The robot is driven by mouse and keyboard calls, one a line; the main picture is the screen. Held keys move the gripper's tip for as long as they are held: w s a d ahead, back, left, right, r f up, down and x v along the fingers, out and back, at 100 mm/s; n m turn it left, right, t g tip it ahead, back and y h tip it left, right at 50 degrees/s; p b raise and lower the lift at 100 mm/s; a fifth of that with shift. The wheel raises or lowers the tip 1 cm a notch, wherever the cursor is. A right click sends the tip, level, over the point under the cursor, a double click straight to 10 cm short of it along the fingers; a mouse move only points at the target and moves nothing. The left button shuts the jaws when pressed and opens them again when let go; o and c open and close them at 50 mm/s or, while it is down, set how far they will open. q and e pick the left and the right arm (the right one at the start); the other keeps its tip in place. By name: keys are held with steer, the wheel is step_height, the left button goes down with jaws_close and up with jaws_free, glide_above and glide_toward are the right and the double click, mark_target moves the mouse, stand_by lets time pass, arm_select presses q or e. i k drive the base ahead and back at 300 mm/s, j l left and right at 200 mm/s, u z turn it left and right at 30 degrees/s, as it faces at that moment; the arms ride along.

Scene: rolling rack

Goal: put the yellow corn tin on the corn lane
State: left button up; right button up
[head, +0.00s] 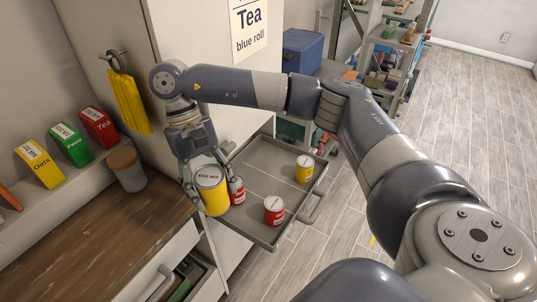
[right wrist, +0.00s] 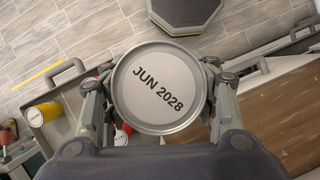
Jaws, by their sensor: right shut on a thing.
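My right gripper (head: 205,172) is shut on a large yellow tin (head: 212,193) with a pale label. The tin hangs roughly upright at the tray's left edge, beside the wooden counter; its height above the tray is hard to judge. In the right wrist view its lid (right wrist: 158,88) reads "JUN 2028" between my fingers (right wrist: 158,100). The grey tray (head: 258,235) has thin lane lines. It carries another yellow tin (head: 304,169) at the far right and a red tin (head: 274,212) near the front. A second red tin (head: 239,192) is partly hidden behind the held tin. Lane labels are not readable.
A wooden counter (head: 100,230) with a lidded jar (head: 127,171) lies left of the tray. Oats (head: 40,165), Pasta (head: 71,145) and Tea (head: 99,128) boxes stand on a ledge. A yellow cloth (head: 128,100) hangs on a hook. The tray's middle back is clear.

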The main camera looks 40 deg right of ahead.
mark_target(270, 163)
steer(key=l+u, duration=0.15)
steer(key=l, duration=0.3)
steer(key=k+l+u, duration=0.2)
steer(key=l, duration=0.25)
steer(key=l+u, duration=0.15)
steer(key=l, duration=0.3)
steer(key=k+l+u, duration=0.2)
steer(key=l, duration=0.25)
steer(key=l+u, duration=0.15)
steer(key=l, duration=0.25)
steer(key=k+l+u, duration=0.2)
steer(key=l, duration=0.2)
